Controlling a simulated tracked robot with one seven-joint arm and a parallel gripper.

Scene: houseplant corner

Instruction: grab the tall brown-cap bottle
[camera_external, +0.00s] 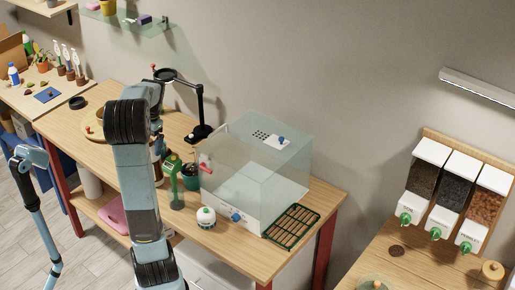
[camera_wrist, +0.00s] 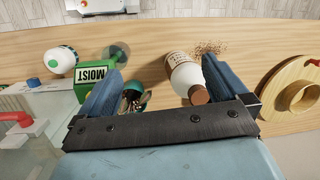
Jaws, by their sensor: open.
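In the wrist view the white bottle with the brown cap (camera_wrist: 184,74) shows between my gripper's two blue fingers, seen from above with its cap toward the camera. It has small brown print on its side. My gripper (camera_wrist: 162,66) is open, and the bottle lies closer to the right finger than to the left one. Whether a finger touches it I cannot tell. In the external view my arm hides the gripper and most or all of the bottle.
A dark green pot with tools (camera_wrist: 132,97) sits between the fingers. A round wooden piece (camera_wrist: 288,92) lies at the right. A glass case (camera_external: 255,170) and green rack (camera_external: 292,227) occupy the bench's right end.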

